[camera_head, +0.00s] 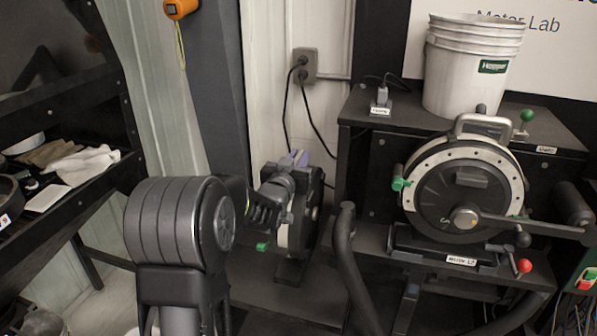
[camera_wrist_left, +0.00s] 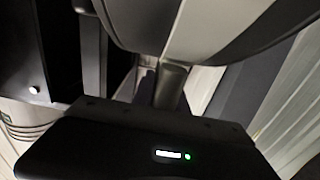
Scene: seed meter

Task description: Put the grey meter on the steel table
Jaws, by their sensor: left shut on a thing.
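My left gripper (camera_head: 277,192) is shut on a dark meter with a pale band (camera_head: 297,225), seen nearly edge-on left of the black bench in the head view. A green knob and a small purple part show on it. I take it for the grey meter, though its colour is hard to tell. In the left wrist view a large rounded body with a pale stripe (camera_wrist_left: 213,30) fills the top, with a grey bar (camera_wrist_left: 171,86) below it. The fingertips are hard to make out. My right gripper is not in view. I cannot identify the steel table for sure.
A second round meter (camera_head: 463,190) with a pale ring and top handle sits on a stand at right. A white bucket (camera_head: 470,70) stands on the black bench (camera_head: 375,135). A dark hose (camera_head: 350,265) rises in front. Black shelves with cloths (camera_head: 82,163) stand at left.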

